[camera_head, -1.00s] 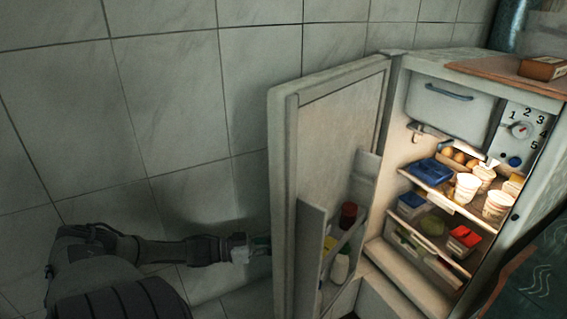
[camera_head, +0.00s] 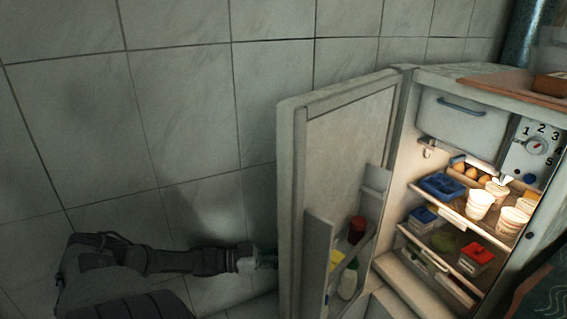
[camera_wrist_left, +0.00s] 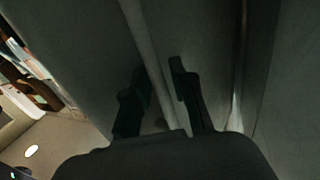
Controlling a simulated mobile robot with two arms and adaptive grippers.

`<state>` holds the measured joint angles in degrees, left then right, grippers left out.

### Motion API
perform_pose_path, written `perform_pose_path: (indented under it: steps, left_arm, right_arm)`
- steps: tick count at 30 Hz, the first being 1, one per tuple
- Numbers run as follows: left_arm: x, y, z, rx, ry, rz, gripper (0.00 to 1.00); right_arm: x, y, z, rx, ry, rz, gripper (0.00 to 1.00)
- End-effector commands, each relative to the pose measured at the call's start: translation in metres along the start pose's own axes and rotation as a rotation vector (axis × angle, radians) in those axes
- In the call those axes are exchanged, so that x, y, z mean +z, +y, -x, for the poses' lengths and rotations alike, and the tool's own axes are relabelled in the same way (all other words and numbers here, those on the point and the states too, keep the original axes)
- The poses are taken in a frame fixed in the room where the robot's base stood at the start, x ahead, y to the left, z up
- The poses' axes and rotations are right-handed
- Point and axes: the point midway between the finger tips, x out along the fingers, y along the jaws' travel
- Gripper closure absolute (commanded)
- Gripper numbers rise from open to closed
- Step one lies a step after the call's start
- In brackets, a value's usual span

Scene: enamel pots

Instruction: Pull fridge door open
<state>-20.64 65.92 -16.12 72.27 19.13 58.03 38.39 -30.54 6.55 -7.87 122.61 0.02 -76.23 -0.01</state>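The fridge door (camera_head: 340,150) stands wide open in the head view, swung out to the left, its inner side and door shelves showing. My left gripper (camera_head: 264,260) is low at the outer side of the door, close to its free edge; the fingertips are partly hidden there. In the left wrist view its two dark fingers (camera_wrist_left: 158,75) stand apart, with a pale narrow strip running between them. I cannot tell whether they touch it. My right gripper is not in view.
The fridge interior (camera_head: 470,220) holds cups, eggs, and blue and red boxes on its shelves. Bottles stand in the door shelf (camera_head: 318,262). A tiled wall (camera_head: 190,110) rises behind the door and my left arm. A wooden board (camera_head: 500,82) lies on top of the fridge.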

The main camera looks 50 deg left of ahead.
Motion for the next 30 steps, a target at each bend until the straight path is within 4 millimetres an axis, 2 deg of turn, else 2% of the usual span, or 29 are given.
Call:
perform_pose_path:
  steps: [4, 12, 15, 25, 30]
  left_arm:
    - [0.002, 0.000, 0.016, 0.000, -0.006, 0.000, 0.75]
    - [0.001, 0.000, 0.060, -0.001, -0.005, 0.001, 0.75]
    - [0.001, 0.000, 0.070, -0.001, -0.004, 0.001, 0.75]
    - [0.000, -0.001, 0.074, -0.001, -0.001, 0.000, 0.75]
    - [0.003, 0.007, 0.073, -0.008, 0.002, -0.018, 1.00]
  right_arm:
    - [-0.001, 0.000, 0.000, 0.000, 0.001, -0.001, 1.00]
    - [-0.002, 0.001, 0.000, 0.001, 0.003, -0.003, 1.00]
    - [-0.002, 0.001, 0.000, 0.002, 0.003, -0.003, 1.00]
    - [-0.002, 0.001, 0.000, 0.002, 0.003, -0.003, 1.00]
    - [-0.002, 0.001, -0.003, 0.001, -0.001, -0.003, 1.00]
